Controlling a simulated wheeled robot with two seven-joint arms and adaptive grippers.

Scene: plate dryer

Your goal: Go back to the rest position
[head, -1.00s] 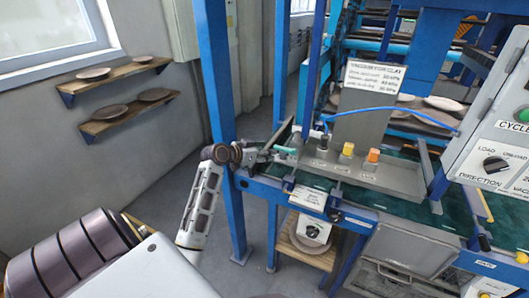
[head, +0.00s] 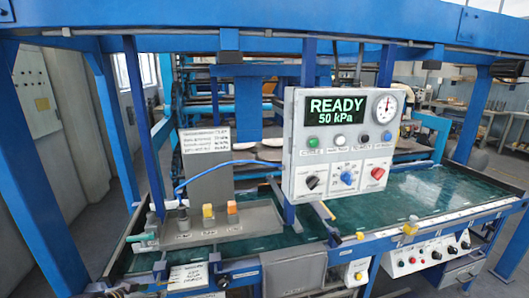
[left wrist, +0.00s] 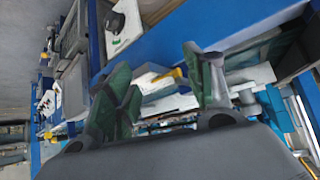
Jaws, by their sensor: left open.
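My left gripper (left wrist: 156,62) shows in the left wrist view with its two green fingers spread wide. No object is held between them. Beyond the fingers are a blue frame beam (left wrist: 190,45) and a white box with a black knob (left wrist: 118,22). My right gripper is in neither view.
The control panel (head: 303,150) reads READY, 50 kPa. A grey tray (head: 262,218) carries black, yellow and orange knobs, with teal pieces (head: 145,238) at its left end. The green bench surface (head: 420,195) is clear at right. Blue posts (head: 45,215) stand at left.

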